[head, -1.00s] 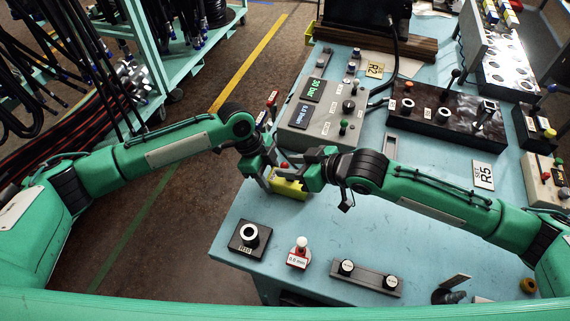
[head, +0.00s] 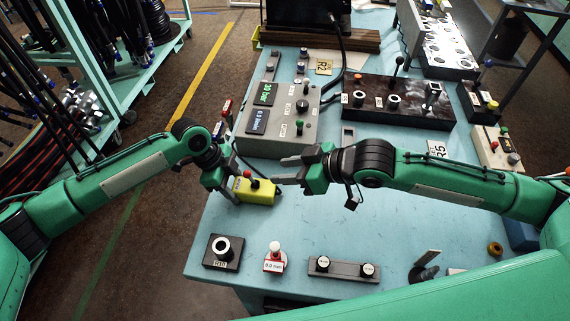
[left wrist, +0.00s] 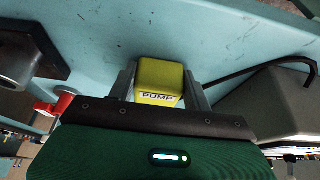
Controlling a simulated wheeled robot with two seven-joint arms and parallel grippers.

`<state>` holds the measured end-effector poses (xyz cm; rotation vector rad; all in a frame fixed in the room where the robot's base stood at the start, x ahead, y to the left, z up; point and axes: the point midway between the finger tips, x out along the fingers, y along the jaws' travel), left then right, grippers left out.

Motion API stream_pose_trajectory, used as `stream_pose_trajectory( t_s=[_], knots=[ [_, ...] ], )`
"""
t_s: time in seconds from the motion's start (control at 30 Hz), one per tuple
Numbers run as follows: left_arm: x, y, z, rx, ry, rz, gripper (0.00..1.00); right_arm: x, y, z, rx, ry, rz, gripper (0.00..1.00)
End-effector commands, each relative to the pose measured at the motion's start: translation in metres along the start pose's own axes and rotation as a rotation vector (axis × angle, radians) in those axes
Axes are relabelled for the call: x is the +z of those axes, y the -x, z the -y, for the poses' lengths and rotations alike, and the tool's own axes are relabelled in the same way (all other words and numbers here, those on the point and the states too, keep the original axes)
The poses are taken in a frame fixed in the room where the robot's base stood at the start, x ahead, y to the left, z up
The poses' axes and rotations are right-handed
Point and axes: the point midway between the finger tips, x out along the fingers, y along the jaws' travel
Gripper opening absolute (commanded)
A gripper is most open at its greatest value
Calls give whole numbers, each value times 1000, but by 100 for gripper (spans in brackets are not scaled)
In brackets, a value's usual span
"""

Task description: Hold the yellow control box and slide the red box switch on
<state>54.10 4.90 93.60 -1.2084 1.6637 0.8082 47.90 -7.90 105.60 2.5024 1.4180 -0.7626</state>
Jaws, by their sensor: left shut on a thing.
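The yellow control box (head: 262,195) is over the left part of the blue table, with a red knob (head: 254,184) and a dark knob on its top. In the left wrist view the box (left wrist: 160,78) sits between the fingers and its label reads PUMP. My left gripper (head: 236,190) is shut on the box from its left side. My right gripper (head: 282,171) is open and empty just right of the box, its two fingers apart and pointing left. Whether the box touches the table is unclear.
A grey panel (head: 305,122) with two displays stands behind the grippers. Red-topped parts (head: 225,108) are at its left. A ring block (head: 223,250), a red block with a white knob (head: 274,262) and a grey bar (head: 344,270) lie in front. The table between is clear.

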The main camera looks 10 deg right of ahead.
Motion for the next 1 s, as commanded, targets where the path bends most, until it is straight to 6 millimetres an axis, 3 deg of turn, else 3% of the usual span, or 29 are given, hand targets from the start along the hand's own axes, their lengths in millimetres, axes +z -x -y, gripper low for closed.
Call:
stream_pose_trajectory(
  t_s=[0.03, 0.07, 0.2, 0.57, 1.0],
  knots=[
    [0, 0, 0, 0, 0, 0, 24, 0, 0, 0, 0, 0, 0, 38],
    [0, 0, 0, 0, 0, 0, 52, 0, 0, 0, 0, 0, 0, 38],
    [0, 0, 0, 0, 0, 0, 75, 0, 0, 0, 0, 0, 0, 38],
    [0, 6, 0, -2, 0, 0, 75, 0, 0, 0, 0, 0, 0, 38],
    [0, 90, 0, -2, -1, 0, 75, 0, 0, 0, 0, 0, 0, 38]
  ],
)
